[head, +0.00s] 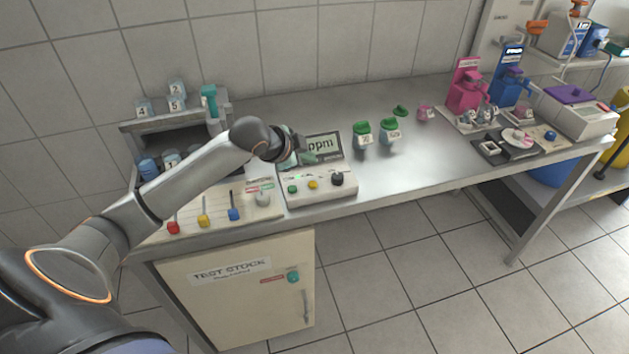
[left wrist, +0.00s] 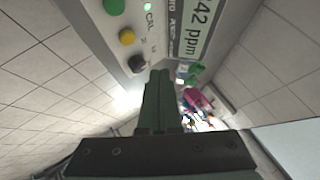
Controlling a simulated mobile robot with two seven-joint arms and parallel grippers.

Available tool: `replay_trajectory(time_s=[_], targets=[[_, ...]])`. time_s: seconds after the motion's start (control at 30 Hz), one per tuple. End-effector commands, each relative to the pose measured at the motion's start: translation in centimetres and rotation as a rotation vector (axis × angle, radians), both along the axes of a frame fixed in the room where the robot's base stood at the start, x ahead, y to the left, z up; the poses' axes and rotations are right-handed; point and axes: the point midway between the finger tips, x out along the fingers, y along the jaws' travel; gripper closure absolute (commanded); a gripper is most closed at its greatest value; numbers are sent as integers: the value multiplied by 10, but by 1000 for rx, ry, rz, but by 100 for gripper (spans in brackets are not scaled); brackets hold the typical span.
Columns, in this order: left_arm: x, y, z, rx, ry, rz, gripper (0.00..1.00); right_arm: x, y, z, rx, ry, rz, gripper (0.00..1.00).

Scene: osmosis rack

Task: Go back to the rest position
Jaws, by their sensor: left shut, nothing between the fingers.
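My left arm reaches in from the left over the bench in the head view. My left gripper (head: 296,150) hangs just left of the ppm meter (head: 318,186), partly in front of its display. In the left wrist view the gripper's green fingers (left wrist: 160,95) are together with nothing between them, and the meter's panel (left wrist: 155,25) is close by. The meter has a green, a yellow and a black knob; its display reads "42 ppm" in the part that shows. My right gripper is in neither view.
The steel bench (head: 300,120) carries a shelf rack (head: 160,122) on the left with numbered cups. Two green-lidded jars (head: 363,133) stand right of the meter. Pink (head: 466,88) and blue (head: 509,80) devices stand further right. A test stock cabinet (head: 240,290) is below.

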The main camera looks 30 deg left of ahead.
Motion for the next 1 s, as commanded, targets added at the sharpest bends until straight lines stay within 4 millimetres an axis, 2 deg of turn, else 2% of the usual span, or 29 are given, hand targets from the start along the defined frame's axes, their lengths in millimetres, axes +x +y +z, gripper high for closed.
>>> replay_trajectory(time_s=[0.23, 0.37, 0.47, 0.6, 0.7, 0.8, 1.0], targets=[[0, -1, 0, 0, 1, -1, 100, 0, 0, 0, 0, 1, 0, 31], [-12, -17, -17, -18, 31, -5, 100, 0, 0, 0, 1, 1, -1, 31], [-41, -47, -49, -56, 91, 1, 100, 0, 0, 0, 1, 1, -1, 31], [-107, -97, -96, -137, 206, 61, 100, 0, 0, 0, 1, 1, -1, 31], [-155, -121, -115, -195, 279, 146, 100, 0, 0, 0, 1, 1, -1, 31], [-197, -132, -125, -240, 339, 244, 100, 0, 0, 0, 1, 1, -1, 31], [-260, -139, -129, -300, 432, 437, 100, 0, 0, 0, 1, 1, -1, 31]])
